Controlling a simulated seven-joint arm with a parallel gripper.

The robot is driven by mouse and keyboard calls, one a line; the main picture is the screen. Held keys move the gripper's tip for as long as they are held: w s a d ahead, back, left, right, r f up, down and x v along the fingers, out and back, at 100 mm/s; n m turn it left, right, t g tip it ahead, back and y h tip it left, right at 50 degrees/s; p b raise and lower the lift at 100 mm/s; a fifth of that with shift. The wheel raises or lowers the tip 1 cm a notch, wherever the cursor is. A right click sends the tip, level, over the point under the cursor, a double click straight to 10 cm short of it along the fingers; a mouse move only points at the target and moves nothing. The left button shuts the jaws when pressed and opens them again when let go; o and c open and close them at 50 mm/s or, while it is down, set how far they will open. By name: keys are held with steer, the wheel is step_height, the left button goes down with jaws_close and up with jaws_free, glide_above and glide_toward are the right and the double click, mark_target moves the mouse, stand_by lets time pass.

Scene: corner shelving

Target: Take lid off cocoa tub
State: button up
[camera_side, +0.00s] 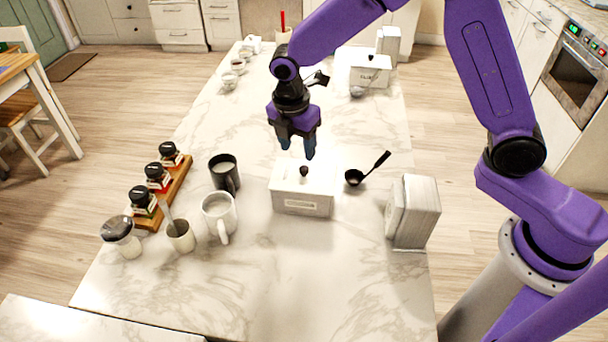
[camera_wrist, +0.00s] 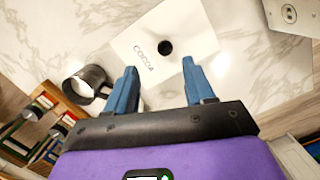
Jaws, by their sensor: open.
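The cocoa tub (camera_side: 302,206) is a white box with a small label on its front, in the middle of the marble counter. Its white lid (camera_side: 285,176) is on top, with a round dark knob (camera_side: 304,171). My gripper (camera_side: 297,152) is open and empty, pointing down just above the knob. Its blue fingers (camera_wrist: 163,80) are apart and do not touch the lid in either view.
A dark mug (camera_side: 224,178) and a white mug (camera_side: 219,214) stand left of the tub. A black scoop (camera_side: 355,178) lies to its right, near a grey-white block-shaped holder (camera_side: 413,212). A wooden spice rack (camera_side: 172,192) is farther left. The counter in front is clear.

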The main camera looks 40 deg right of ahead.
mark_target(304, 168)
steer(key=shift+s+d+f, duration=0.1)
steer(key=shift+d+f, duration=0.15)
steer(key=shift+f, duration=0.85)
steer(key=shift+s+d+f, duration=0.1)
steer(key=shift+d+f, duration=0.1)
steer(key=shift+f, duration=0.9)
steer(key=shift+d+f, duration=0.25)
steer(key=shift+f, duration=0.85)
jaws_close()
